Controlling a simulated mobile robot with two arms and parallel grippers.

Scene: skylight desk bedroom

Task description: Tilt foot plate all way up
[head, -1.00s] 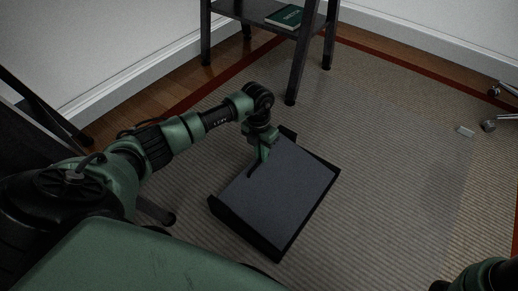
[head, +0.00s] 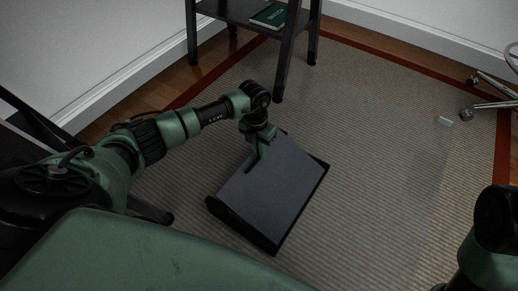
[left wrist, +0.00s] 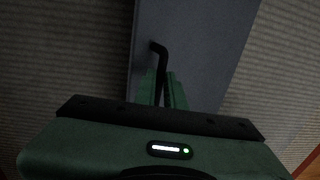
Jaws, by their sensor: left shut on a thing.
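The foot plate (head: 270,190) is a flat grey panel in a black frame on the rug. It looks tilted, with its far edge raised above the frame. My left gripper (head: 255,163) is at the plate's far left part, shut on it. In the left wrist view, the two green fingers (left wrist: 164,92) close around a thin black bent bar at the grey plate (left wrist: 200,45); I cannot tell how the bar joins the plate. My right arm shows at the lower right, but its fingers are not visible.
The striped rug (head: 385,150) is clear to the right of the foot plate. A dark stand (head: 285,60) with a green book (head: 270,15) on its shelf is behind. A small pale block (head: 445,121) and metal chair legs (head: 490,95) are at far right.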

